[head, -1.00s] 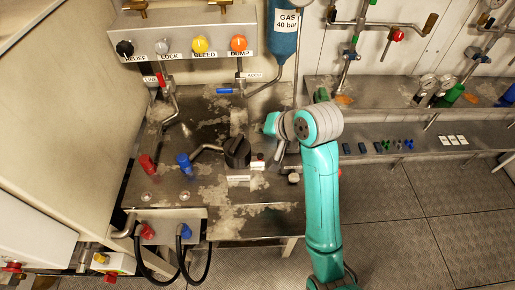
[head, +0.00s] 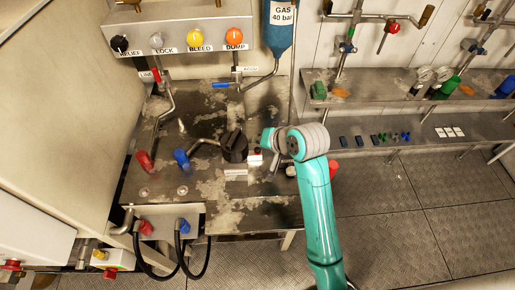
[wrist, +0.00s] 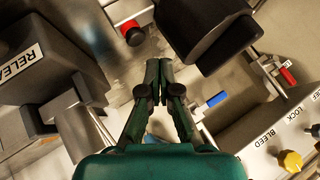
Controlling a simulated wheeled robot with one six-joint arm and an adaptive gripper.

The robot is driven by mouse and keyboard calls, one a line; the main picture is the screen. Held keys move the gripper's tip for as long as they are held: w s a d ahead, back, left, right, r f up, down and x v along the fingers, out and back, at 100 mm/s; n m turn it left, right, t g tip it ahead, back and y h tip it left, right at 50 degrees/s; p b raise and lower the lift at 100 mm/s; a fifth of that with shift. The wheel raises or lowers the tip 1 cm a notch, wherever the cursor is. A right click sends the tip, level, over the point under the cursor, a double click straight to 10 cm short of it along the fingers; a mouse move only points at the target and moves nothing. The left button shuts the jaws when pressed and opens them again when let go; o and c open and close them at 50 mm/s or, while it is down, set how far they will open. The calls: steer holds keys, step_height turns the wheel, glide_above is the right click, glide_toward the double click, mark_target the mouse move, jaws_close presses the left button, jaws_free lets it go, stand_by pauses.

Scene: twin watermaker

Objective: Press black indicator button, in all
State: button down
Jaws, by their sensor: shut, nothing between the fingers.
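My gripper (wrist: 158,68) is shut and empty, its fingertips together in the wrist view. A small red-topped button with a dark collar (wrist: 132,33) lies just beyond the tips to the upper left, apart from them in the picture. A big black knob (wrist: 205,30) is to their upper right; it also shows on the bench in the head view (head: 234,146). I cannot make out a separate black indicator button for certain.
A panel of coloured knobs (head: 195,37) stands behind, beside the blue gas cylinder (head: 279,38). A grey RELEASE block (wrist: 35,60) is left of my gripper in the wrist view.

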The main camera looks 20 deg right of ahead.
mark_target(259, 150)
steer(key=shift+f, duration=0.6)
steer(key=shift+f, duration=0.15)
stand_by(1.0)
steer(key=shift+f, duration=0.25)
steer(key=shift+f, duration=0.5)
stand_by(0.7)
steer(key=shift+r, duration=0.9)
steer(key=shift+r, duration=0.1)
steer(key=shift+r, duration=2.45)
